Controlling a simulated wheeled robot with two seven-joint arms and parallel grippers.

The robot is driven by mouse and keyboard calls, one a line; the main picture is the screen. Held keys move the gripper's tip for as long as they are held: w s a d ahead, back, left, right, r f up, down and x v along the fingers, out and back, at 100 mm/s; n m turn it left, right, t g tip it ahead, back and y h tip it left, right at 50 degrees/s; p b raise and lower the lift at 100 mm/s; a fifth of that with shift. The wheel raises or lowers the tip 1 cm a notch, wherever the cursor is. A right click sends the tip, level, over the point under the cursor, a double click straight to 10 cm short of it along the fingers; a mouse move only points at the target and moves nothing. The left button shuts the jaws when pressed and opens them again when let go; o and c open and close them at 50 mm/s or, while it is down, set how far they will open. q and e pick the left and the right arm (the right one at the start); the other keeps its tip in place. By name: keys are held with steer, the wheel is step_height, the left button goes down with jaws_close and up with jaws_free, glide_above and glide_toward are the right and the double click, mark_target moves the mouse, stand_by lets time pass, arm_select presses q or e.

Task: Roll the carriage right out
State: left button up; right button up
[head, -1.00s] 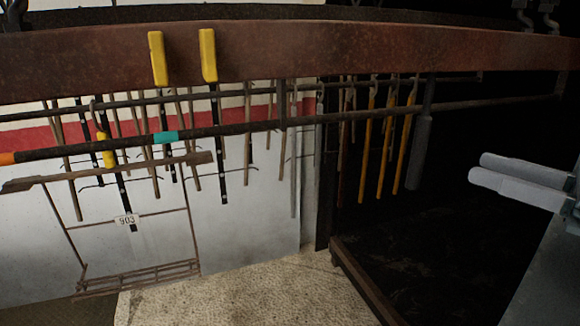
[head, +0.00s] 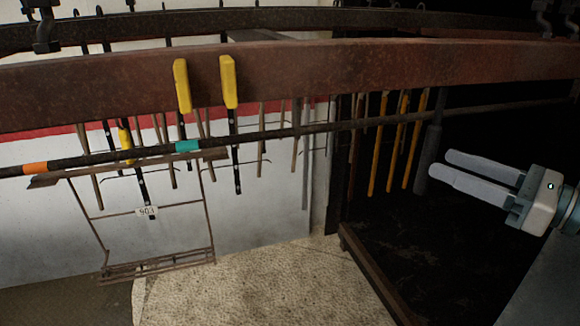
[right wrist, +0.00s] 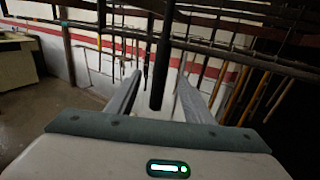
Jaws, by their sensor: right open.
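A hanging wire frame with a 903 tag (head: 147,211), which looks like the carriage, hangs at the left of the head view below a long dark bar (head: 300,131). The bar has an orange band (head: 35,168) and a teal band (head: 187,146); the frame's top lies close to the teal one. A yellow grip (head: 126,140) shows near the frame's top. My right gripper (head: 438,163) is open and empty at the right, well away from the frame. In the right wrist view its fingers (right wrist: 160,82) point at the racks. My left gripper is out of view.
A rusty beam (head: 380,75) with two yellow handles (head: 182,86) (head: 229,81) crosses above. Several orange-handled tools (head: 378,145) and a grey cylinder (head: 428,150) hang left of my right gripper. A dark post (right wrist: 162,60) shows between its fingers.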

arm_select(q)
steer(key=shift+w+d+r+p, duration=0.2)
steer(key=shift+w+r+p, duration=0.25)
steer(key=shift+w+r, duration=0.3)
arm_select(e)
steer(key=x, duration=0.2)
steer(key=shift+w+a, duration=0.2)
steer(key=shift+a, duration=0.05)
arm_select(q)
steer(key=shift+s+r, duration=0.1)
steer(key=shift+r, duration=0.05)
arm_select(e)
steer(key=shift+w+a, duration=0.1)
arm_select(q)
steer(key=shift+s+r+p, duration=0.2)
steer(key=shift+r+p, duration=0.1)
steer(key=shift+p, duration=0.15)
arm_select(e)
steer(key=shift+x, duration=1.15)
jaws_close()
